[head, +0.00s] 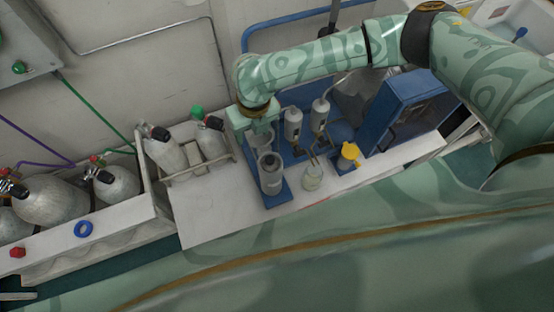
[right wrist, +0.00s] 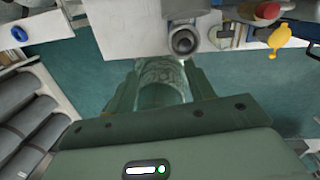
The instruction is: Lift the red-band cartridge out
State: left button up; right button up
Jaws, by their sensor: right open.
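I cannot make out a red band on any cartridge in either view. A grey open-topped canister (head: 270,178) stands at the front of the blue stand on the white bench, and a round dark-mouthed canister (right wrist: 183,40) shows in the right wrist view. My right gripper (head: 262,138) is above and behind the grey canister in the head view, partly hiding what lies beneath. In the right wrist view its jaws (right wrist: 163,75) are open, with a pale patterned cylindrical shape visible between them; I cannot tell whether it touches them. My left gripper is not in view.
Two grey cylinders (head: 294,124) hang at the stand's back. A clear jar (head: 312,177) and a yellow-topped item (head: 349,154) stand to the right, before a blue cabinet (head: 402,108). Gas bottles (head: 168,155) are racked left. The bench's front left (head: 215,215) is clear.

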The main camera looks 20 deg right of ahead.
jog(key=d+n+h, duration=0.1)
jog(key=d+n, duration=0.1)
jog(key=d, duration=0.1)
jog(key=b, duration=0.3)
send_over(270, 158)
jog(key=f, duration=0.9)
jog(key=shift+a+f, duration=0.3)
jog(key=shift+a, duration=0.1)
jog(key=f, duration=0.3)
jog(key=f+b, duration=0.1)
jog(key=f, duration=0.1)
jog(key=shift+d+f, duration=0.3)
jog(key=shift+d, duration=0.05)
grip_shut()
